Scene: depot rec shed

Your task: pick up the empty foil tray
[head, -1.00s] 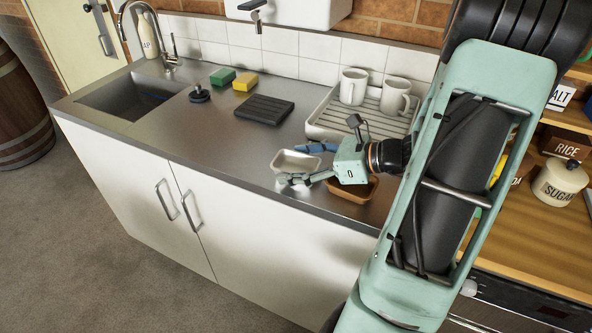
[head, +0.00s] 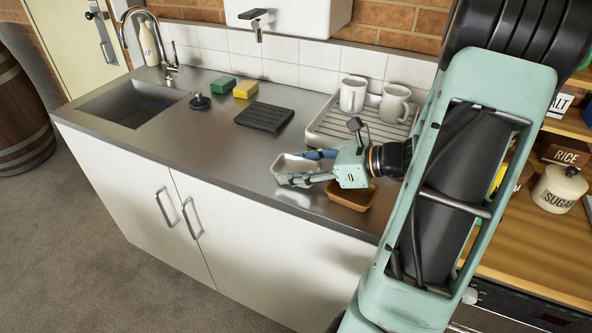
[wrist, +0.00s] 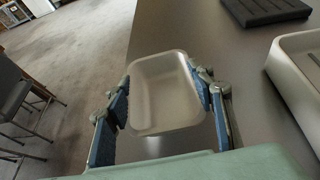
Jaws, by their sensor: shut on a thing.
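The foil tray (head: 291,161) is a small, shallow silver tray with rounded corners, near the front edge of the steel counter. In the wrist view the empty foil tray (wrist: 163,92) lies between the two blue-padded fingers. My gripper (head: 302,168) is shut on it, with one finger at each side. The gripper reaches in from the right, and its near finger hides part of the tray's front in the head view. I cannot tell whether the tray is clear of the counter.
A brown tray (head: 352,196) sits just below my gripper. A white draining rack (head: 322,128) with two mugs stands behind. A black ridged mat (head: 264,116), yellow sponge (head: 246,88), green sponge (head: 222,88) and black plug (head: 199,102) lie farther left, near the sink (head: 130,106).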

